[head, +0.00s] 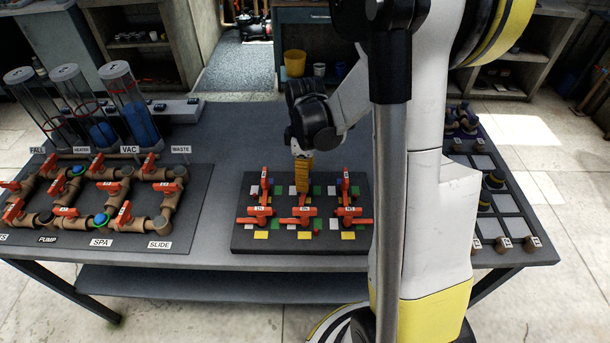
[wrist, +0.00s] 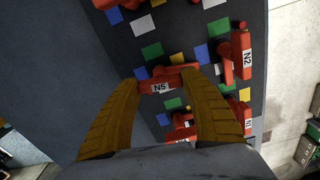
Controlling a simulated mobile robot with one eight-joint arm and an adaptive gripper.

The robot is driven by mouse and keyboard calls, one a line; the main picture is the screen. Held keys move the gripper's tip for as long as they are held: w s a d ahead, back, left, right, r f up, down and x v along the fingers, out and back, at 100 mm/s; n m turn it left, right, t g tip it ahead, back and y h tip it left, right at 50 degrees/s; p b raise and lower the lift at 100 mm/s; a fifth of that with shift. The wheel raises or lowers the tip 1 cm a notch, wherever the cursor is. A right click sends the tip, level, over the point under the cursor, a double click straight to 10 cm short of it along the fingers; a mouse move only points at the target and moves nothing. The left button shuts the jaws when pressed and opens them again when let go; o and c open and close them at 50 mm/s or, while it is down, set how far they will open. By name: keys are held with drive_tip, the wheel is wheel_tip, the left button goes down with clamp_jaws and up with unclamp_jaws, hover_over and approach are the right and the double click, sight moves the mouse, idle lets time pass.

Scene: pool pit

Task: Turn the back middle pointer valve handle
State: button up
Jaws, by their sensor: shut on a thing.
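The back middle pointer valve handle (wrist: 163,73) is red and carries the label N5. In the wrist view it lies between the two yellow finger tips of my gripper (wrist: 164,82), one at each side, and the gripper is shut on it. In the head view my gripper (head: 303,180) points down onto the middle of the back row and hides most of this handle. The handle sits on a dark board (head: 290,248) with small coloured squares.
The front middle handle N2 (wrist: 247,60) is close by. Back left (head: 264,184) and back right (head: 346,184) handles flank my gripper. A brown pipe manifold (head: 160,224) stands to the left, a dark panel (head: 505,190) to the right. The table (head: 225,130) behind the board is clear.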

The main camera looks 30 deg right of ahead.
drive_tip(key=m, duration=0.4)
drive_tip(key=shift+b, duration=0.3)
drive_tip(key=m, duration=0.8)
drive_tip(key=shift+b, duration=0.3)
drive_tip(key=shift+m, duration=1.9)
drive_tip(key=o, duration=1.2)
